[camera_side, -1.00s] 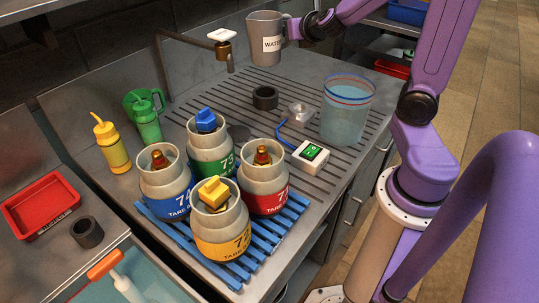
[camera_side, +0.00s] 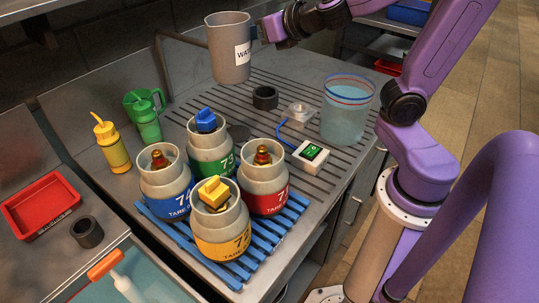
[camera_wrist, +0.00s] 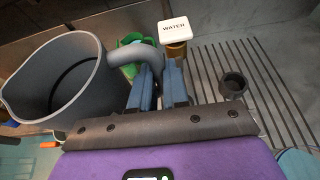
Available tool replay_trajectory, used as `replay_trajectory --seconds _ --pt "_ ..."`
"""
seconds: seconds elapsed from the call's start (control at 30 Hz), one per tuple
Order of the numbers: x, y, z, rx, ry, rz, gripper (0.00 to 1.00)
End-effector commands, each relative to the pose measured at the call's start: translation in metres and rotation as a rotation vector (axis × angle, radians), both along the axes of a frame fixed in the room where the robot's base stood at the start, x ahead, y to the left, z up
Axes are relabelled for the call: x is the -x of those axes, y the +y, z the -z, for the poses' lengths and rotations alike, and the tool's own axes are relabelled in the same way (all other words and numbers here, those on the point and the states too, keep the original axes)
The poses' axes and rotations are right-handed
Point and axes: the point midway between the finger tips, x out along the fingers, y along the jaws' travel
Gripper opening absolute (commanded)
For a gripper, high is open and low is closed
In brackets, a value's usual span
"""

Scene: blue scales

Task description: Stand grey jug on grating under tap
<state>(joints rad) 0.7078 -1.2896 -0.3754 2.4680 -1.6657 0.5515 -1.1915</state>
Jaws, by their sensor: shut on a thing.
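The grey jug (camera_side: 228,50) with a white label hangs upright in the air above the back of the counter. It also fills the left of the wrist view (camera_wrist: 88,98). My gripper (camera_side: 259,31) is shut on the jug's handle, with its blue fingers (camera_wrist: 158,88) on the handle in the wrist view. The grating (camera_side: 285,92) is the dark-slotted part of the steel counter below the jug. The tap (camera_wrist: 176,47), brass under a white "WATER" plate, shows in the wrist view ahead of the fingers; the jug hides it in the side view.
A black ring (camera_side: 265,97) sits on the grating. A clear tub of water (camera_side: 347,115), a white switch box (camera_side: 311,156) and a green jug (camera_side: 143,116) stand around it. A yellow bottle (camera_side: 111,146) and several numbered canisters (camera_side: 219,228) are nearer the front left.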

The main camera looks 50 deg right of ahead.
Motion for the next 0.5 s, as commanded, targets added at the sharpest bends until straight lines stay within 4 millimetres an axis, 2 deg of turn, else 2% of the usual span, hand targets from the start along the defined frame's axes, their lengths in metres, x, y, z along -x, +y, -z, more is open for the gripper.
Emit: replay_trajectory --seconds 0.5 --pt "-0.017 -0.002 0.086 0.007 0.003 0.229 0.0"
